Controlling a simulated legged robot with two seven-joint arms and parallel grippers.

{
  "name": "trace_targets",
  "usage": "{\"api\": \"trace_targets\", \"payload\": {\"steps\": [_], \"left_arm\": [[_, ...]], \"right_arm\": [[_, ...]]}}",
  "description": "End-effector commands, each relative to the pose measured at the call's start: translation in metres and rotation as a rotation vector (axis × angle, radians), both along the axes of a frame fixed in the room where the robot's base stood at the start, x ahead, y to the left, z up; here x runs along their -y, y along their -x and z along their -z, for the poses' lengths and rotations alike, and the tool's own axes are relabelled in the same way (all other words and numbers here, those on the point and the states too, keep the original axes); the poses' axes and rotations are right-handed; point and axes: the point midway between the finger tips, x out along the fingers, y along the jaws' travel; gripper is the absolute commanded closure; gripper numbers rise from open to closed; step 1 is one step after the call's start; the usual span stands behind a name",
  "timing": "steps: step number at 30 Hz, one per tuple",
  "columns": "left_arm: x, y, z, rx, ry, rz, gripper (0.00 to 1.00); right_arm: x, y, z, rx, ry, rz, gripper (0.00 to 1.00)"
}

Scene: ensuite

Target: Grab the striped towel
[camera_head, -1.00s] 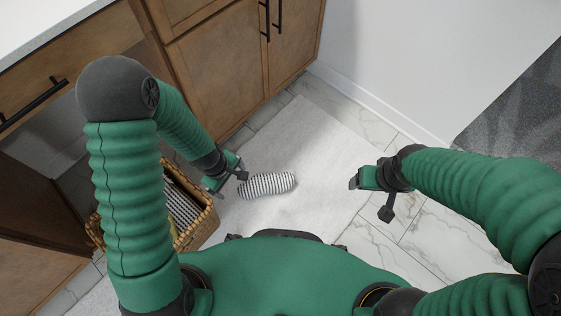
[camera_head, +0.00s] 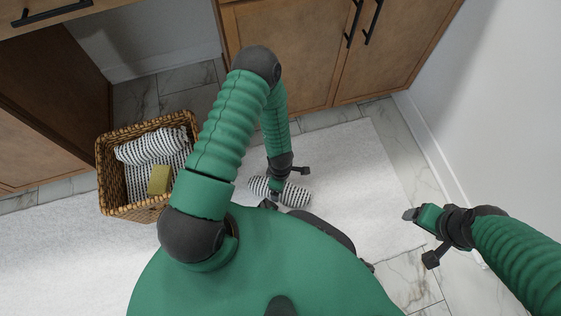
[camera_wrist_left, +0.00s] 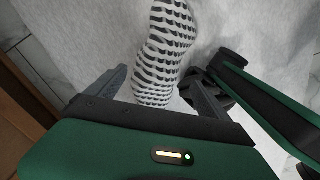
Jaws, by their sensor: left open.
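A rolled striped towel (camera_head: 293,194), black and white, lies on the pale rug close in front of my body. My left gripper (camera_head: 277,188) is over it in the head view and hides its middle. In the left wrist view the towel (camera_wrist_left: 165,50) runs between the two open fingers (camera_wrist_left: 158,92), with its near end partly hidden by the gripper body. I cannot tell whether the fingers touch it. My right gripper (camera_head: 408,215) is out to the right above the rug's edge, away from the towel; its finger gap is not clear.
A wicker basket (camera_head: 103,178) at the left holds another striped towel (camera_head: 150,146) and a yellow block (camera_head: 159,180). Wooden cabinets (camera_head: 290,60) stand at the back and a white wall (camera_head: 480,100) at the right.

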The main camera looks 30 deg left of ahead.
Motion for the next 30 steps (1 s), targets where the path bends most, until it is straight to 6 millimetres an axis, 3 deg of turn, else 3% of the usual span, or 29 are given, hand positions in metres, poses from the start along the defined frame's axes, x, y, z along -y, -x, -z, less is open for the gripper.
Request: {"api": "trace_targets", "payload": {"steps": [1,8,16,24,25,30], "left_arm": [[0.001,0.0,0.02,0.0,0.0,0.001,0.09],[0.0,0.0,0.039,0.0,0.0,0.003,0.09],[-0.006,0.001,0.085,-0.004,0.001,0.004,0.09],[-0.005,0.003,0.086,-0.008,0.002,0.004,0.09],[-0.005,0.003,0.086,-0.009,0.002,0.004,0.28],[-0.005,0.003,0.085,-0.007,0.003,0.004,0.5]], "right_arm": [[0.0,0.0,0.015,0.0,0.0,0.0,0.26],[0.0,0.0,0.028,0.001,0.0,0.001,0.26],[0.001,0.0,0.074,0.0,0.0,0.0,0.26],[0.001,0.0,0.073,0.001,0.0,0.001,0.26],[0.001,0.0,0.073,0.001,0.0,0.001,0.26],[0.001,0.0,0.072,0.001,0.0,0.0,0.26]]}}
